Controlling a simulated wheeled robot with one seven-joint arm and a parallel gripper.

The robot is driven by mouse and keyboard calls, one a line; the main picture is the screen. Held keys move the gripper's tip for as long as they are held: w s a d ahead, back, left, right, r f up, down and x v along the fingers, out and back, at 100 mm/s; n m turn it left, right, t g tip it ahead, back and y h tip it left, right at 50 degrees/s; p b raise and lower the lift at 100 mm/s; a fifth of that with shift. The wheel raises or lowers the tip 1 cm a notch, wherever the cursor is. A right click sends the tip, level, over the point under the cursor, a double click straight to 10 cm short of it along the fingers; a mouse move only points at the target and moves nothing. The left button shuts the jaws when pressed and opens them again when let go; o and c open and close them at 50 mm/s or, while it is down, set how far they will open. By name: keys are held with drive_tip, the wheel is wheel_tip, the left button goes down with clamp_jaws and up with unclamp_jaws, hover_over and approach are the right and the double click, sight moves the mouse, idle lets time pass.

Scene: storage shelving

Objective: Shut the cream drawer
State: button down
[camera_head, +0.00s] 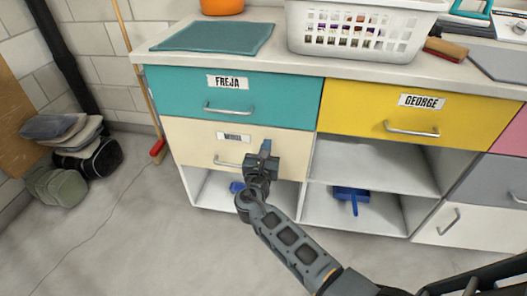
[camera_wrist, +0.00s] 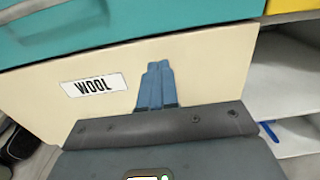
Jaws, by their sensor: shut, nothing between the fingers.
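The cream drawer (camera_head: 290,152) is below the teal drawer in the head view. Its front looks about level with the teal front above, and I see no clear gap. It bears a white label and a metal handle (camera_head: 228,162). In the wrist view its cream front (camera_wrist: 215,65) fills the middle, with the label "WOOL" (camera_wrist: 94,86) at left. My gripper (camera_head: 264,148) is in front of the drawer, right of the handle. Its blue-grey fingers (camera_wrist: 155,75) are together and empty, pointing at the front. I cannot tell whether they touch it.
The teal drawer (camera_head: 285,92) labelled "FREJA" is above. The yellow drawer (camera_head: 350,105) labelled "GEORGE" is to the right, over open shelves (camera_head: 375,165). A white basket (camera_head: 300,25) stands on the counter. A broom (camera_head: 158,150) leans at the left. The floor in front is clear.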

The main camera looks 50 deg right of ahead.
drive_tip(key=p+v, duration=0.1)
drive_tip(key=v, duration=0.9)
drive_tip(key=shift+a, duration=0.1)
drive_tip(key=s+a+f+m+t+y+p, duration=0.1)
drive_tip(key=s+a+m+y+p, duration=0.3)
drive_tip(key=s, duration=0.6)
drive_tip(key=s+a+f+m+y+p, duration=0.15)
drive_tip(key=s+a+m+y, duration=0.25)
drive_tip(key=s+a+y, duration=0.45)
drive_tip(key=s+a+r+m+t+y+p, duration=0.1)
drive_tip(key=s+r+m+p, duration=0.1)
drive_tip(key=s+r+m, duration=0.3)
drive_tip(key=s+a+r+m+t+y+p, duration=0.1)
drive_tip(key=s+r+m, duration=0.4)
drive_tip(key=r, duration=0.9)
drive_tip(key=s+a+r+m+t+y+p, duration=0.1)
drive_tip(key=s+a+r+m+t+p, duration=0.1)
drive_tip(key=s+r+m, duration=0.3)
wheel_tip(320, 180, up, 5)
drive_tip(key=shift+f+m+t+p, duration=0.2)
drive_tip(key=shift+m+t+p, duration=0.3)
drive_tip(key=shift+p, duration=0.05)
